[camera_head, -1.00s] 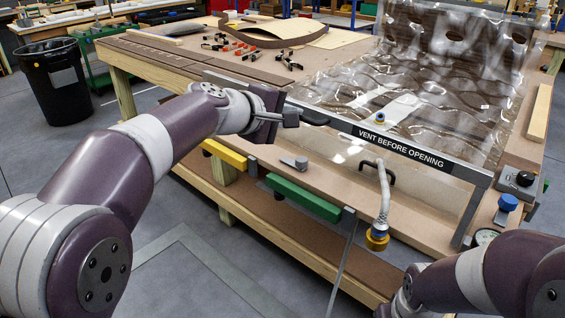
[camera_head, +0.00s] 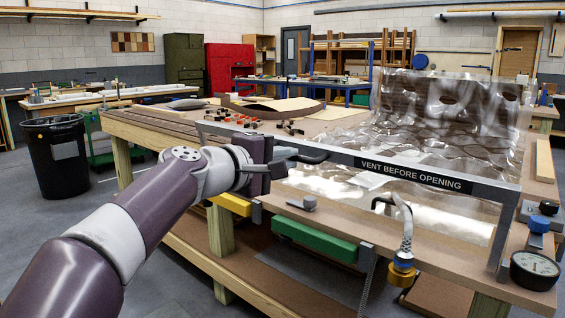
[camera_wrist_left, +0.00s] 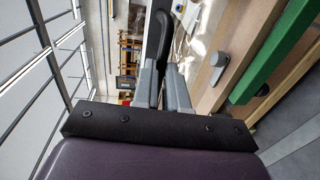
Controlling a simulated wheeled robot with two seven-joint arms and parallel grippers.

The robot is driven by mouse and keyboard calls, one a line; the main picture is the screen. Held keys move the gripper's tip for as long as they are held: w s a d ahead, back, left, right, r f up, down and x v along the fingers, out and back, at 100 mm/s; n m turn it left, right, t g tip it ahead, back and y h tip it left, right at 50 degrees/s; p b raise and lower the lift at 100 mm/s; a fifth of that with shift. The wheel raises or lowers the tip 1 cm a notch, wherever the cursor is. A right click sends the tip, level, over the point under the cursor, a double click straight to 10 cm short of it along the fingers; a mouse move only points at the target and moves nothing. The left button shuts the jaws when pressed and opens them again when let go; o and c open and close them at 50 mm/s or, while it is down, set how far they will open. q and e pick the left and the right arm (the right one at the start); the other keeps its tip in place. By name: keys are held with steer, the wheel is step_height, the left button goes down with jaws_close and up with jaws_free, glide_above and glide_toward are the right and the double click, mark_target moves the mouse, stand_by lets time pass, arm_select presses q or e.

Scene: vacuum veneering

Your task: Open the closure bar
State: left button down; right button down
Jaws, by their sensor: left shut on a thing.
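The closure bar (camera_head: 375,166) is a long grey bar marked "VENT BEFORE OPENING". It stands raised above the front of the table, with a side arm (camera_head: 507,232) coming down from its right end. My left gripper (camera_head: 286,155) is at the bar's left part, shut on its dark handle (camera_head: 312,157). In the left wrist view, the grey fingers (camera_wrist_left: 164,84) close around the black handle (camera_wrist_left: 183,28) beside the bar (camera_wrist_left: 155,45). The handle's inner end is hidden between the fingers. My right gripper is not in view.
A clear, wrinkled membrane (camera_head: 440,120) stands behind the bar. A hose with a brass fitting (camera_head: 402,270), a gauge (camera_head: 534,270) and a blue knob (camera_head: 539,225) are at the front right.

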arm_select(q)
steer(key=shift+w+d+f, duration=0.1)
steer(key=shift+w+f, duration=0.05)
steer(key=shift+f, duration=0.6)
steer(key=c, duration=1.5)
jaws_free()
steer(key=o, duration=0.3)
steer(key=shift+w+d, duration=0.1)
steer(key=shift+w, duration=0.05)
steer(key=shift+o, duration=0.2)
steer(key=shift+r, duration=0.1)
steer(key=shift+r, duration=0.25)
steer(key=v, duration=1.2)
steer(key=shift+s+a, duration=0.2)
steer(key=shift+a, duration=0.1)
